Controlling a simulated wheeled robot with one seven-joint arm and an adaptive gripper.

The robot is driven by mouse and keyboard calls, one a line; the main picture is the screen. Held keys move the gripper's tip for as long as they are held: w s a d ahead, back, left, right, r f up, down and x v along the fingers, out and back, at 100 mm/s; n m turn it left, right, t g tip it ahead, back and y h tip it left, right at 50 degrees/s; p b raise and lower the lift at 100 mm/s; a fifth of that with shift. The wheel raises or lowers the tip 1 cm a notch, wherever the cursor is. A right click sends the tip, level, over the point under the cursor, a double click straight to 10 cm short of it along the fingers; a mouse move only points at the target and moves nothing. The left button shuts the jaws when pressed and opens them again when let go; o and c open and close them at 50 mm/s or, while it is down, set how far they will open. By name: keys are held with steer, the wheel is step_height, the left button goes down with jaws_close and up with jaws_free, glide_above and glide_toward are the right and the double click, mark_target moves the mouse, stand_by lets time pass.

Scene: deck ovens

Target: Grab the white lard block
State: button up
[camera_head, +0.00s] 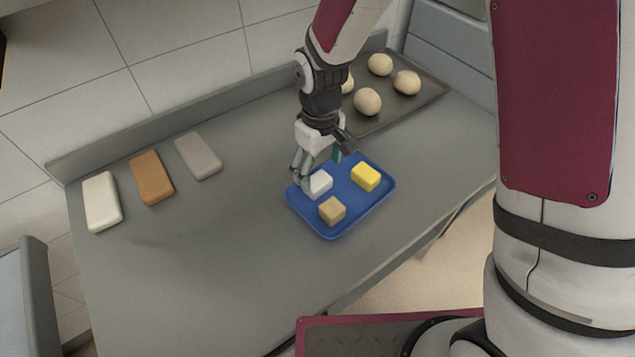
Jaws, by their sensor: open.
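The white lard block (320,183) sits on the blue tray (338,231), towards its left side. A yellow block (366,176) lies on the tray to its right, and a tan block (332,210) lies in front of it. My gripper (319,168) is open and points down over the back left part of the tray. Its fingers are close above and behind the white block and partly cover its back. I cannot tell whether they touch it.
A white slab (101,201), a brown slab (152,178) and a grey slab (198,156) lie on the counter at the left. A dark baking tray (385,121) with several dough balls is behind. The counter's front middle (210,270) is clear.

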mark_target(318, 180)
steer(key=shift+a+f+p, duration=0.2)
steer(key=shift+f+p, duration=0.25)
steer(key=shift+f, duration=2.2)
steer(key=c, duration=1.3)
